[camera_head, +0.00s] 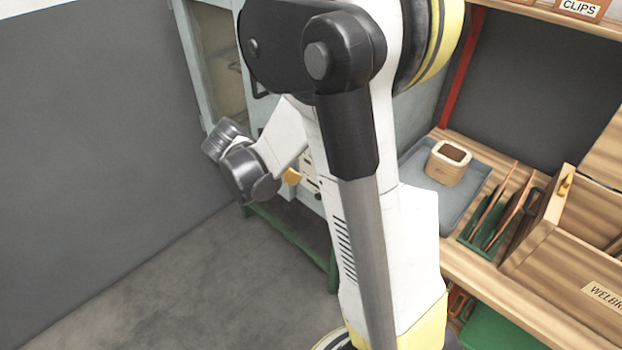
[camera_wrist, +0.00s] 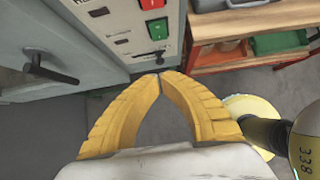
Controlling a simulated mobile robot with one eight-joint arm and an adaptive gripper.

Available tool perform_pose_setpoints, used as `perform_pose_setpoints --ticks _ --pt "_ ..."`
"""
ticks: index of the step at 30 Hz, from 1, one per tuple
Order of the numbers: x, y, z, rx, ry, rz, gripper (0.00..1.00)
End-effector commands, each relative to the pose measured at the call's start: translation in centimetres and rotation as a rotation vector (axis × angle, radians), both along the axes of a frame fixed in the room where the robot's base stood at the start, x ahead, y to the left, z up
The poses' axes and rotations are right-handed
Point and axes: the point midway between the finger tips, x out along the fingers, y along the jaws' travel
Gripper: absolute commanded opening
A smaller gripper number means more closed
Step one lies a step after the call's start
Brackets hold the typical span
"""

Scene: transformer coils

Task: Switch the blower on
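A pale control panel (camera_wrist: 135,30) on the grey-green cabinet shows in the wrist view. It carries a red button (camera_wrist: 151,4), a green button (camera_wrist: 157,28) and a small black switch lever (camera_wrist: 148,58) below them. The lettering is too small to tell which control is the blower's. My gripper (camera_wrist: 159,75) has its yellow fingertips together just below and in front of the black lever, with nothing seen between them. I cannot tell whether they touch the panel. In the head view a bit of my gripper (camera_head: 292,176) shows beside the panel, mostly hidden by my arm.
A black door handle (camera_wrist: 50,68) sticks out left of the panel. A wooden bench (camera_wrist: 235,28) stands to the right, with a grey tray (camera_head: 465,185) holding a wooden-coloured box (camera_head: 448,163). Bare floor (camera_head: 190,290) lies in front of the cabinet.

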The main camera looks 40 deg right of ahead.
Motion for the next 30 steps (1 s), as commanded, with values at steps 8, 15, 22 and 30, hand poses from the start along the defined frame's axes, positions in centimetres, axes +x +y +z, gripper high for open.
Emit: perform_pose_setpoints --ticks 8,15,22,30 --pt "0.0 -0.5 -0.8 0.001 -0.002 -0.002 0.0" --pt "0.2 -3.1 -4.5 0.002 -0.003 -0.005 0.0" --pt "0.4 -6.1 -8.3 0.002 -0.002 -0.005 0.0" --pt "0.7 -9.5 -8.5 0.001 -0.002 -0.003 0.0"
